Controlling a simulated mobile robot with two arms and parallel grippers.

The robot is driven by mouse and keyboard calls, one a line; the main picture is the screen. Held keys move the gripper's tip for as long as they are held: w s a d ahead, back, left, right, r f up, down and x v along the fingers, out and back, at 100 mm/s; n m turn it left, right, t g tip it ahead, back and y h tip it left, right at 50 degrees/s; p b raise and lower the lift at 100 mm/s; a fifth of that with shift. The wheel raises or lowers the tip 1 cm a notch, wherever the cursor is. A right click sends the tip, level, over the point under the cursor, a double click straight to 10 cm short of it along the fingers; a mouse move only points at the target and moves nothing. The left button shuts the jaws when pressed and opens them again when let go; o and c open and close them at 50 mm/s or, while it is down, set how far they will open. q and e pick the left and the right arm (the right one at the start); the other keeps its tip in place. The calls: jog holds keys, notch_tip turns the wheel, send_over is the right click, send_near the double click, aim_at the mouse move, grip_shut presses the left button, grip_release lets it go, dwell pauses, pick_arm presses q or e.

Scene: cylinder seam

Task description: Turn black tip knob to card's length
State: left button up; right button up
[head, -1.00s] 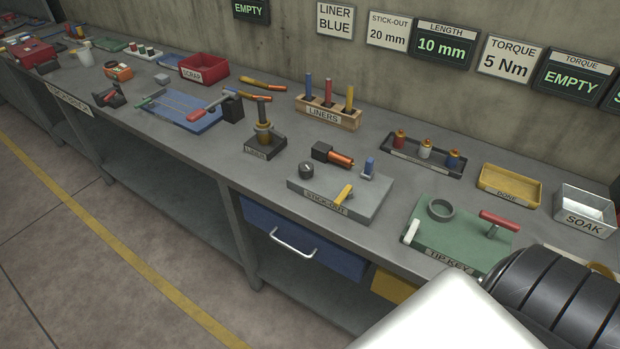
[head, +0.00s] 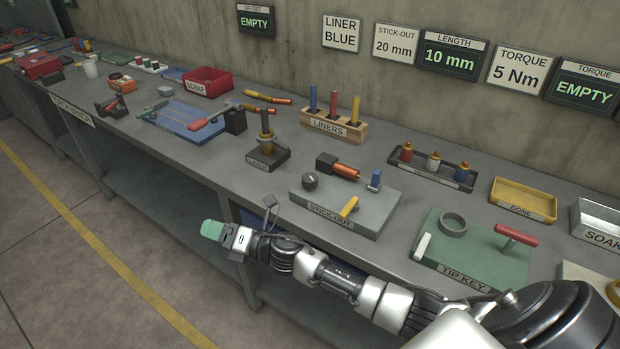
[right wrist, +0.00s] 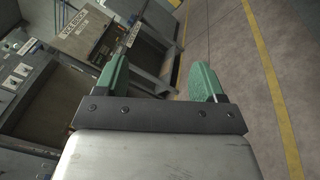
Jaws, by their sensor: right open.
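The black knob (head: 310,182) stands on the left of the grey STICK-OUT block (head: 372,216), with a yellow lever (head: 349,207) and a copper-tipped torch piece (head: 343,170) on the same block. The STICK-OUT card (head: 395,43) on the wall reads 20 mm. The LENGTH display (head: 462,53) reads 10 mm. My right gripper (head: 214,231), with green fingers, is in front of the bench edge, left of and nearer than the knob, not touching it. In the right wrist view it is open and empty (right wrist: 160,66). My left gripper is not in view.
The green TIP KEY board (head: 468,240) with a red-handled key lies right of the block. My right arm crosses the bench's front edge. Floor room is free at left.

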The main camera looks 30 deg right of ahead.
notch_tip(320, 180, up, 3)
jog(key=w+a+n+g+y, duration=0.1)
jog(key=n+g+y, duration=0.3)
jog(key=n, duration=0.6)
notch_tip(320, 180, up, 10)
jog(key=r+n+g+h+b, duration=0.1)
jog(key=n+g+h, duration=1)
jog(key=n+h, duration=0.5)
send_over(310, 176)
jog(key=n+y, duration=0.1)
jog(key=shift+d+f, duration=0.15)
jog(key=shift+f, duration=0.35)
notch_tip(310, 176, down, 10)
jog(key=shift+f+p, duration=0.1)
jog(key=shift+p, duration=0.8)
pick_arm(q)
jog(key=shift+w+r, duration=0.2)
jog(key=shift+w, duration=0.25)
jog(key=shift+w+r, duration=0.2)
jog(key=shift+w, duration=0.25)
pick_arm(e)
jog(key=shift+c, duration=0.4)
